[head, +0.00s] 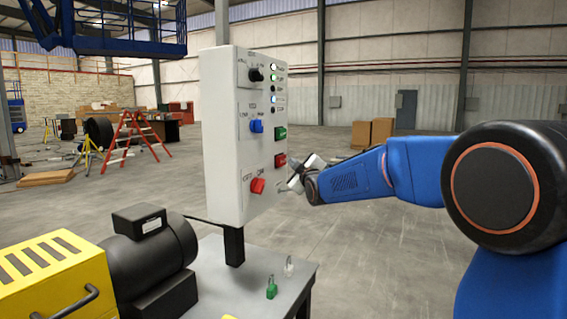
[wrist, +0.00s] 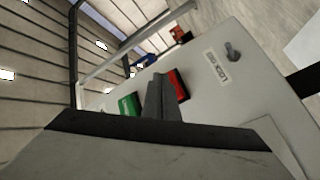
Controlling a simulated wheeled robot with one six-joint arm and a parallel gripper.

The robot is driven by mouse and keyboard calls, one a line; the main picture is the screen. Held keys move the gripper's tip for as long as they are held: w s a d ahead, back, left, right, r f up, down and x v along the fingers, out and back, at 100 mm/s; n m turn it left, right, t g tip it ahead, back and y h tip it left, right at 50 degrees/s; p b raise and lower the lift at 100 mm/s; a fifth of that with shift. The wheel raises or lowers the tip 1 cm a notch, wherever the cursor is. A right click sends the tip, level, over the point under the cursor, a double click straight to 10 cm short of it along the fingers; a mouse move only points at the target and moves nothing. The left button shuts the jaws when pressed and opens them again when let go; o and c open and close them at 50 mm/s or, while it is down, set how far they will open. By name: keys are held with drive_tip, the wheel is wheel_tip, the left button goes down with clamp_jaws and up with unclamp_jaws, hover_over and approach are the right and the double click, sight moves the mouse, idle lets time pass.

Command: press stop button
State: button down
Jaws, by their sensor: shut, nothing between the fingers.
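The white control panel (head: 222,150) stands on a post above a grey table. My gripper (head: 296,181) is close to that face, low and right of the red button. In the wrist view the shut, empty fingers (wrist: 162,80) point at the panel between the green button (wrist: 128,105) and the red button (wrist: 178,85). The fingers overlap the red button's left edge in the picture; I cannot tell whether they touch it.
The panel's front has black, blue and red knobs (head: 257,185). Indicator lights (head: 274,77) sit above the buttons. A LOCK label (wrist: 215,68) and a small metal fitting (wrist: 233,51) are near the red button. A yellow machine with a black motor (head: 150,250) stands at left.

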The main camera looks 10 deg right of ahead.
drive_tip(key=shift+w+a, duration=0.1)
drive_tip(key=shift+a, duration=0.1)
idle(0.6)
drive_tip(key=shift+w+a, duration=0.1)
drive_tip(key=shift+a, duration=0.05)
drive_tip(key=shift+w+a, duration=0.4)
drive_tip(key=shift+a, duration=0.1)
idle(1.2)
drive_tip(key=shift+s+d, duration=0.1)
drive_tip(key=shift+d, duration=0.05)
drive_tip(key=shift+s+d, duration=0.55)
drive_tip(key=shift+d, duration=0.15)
idle(0.3)
drive_tip(key=s+d, duration=0.1)
drive_tip(key=d, duration=0.1)
drive_tip(key=s+d, duration=0.2)
idle(0.5)
idle(0.5)
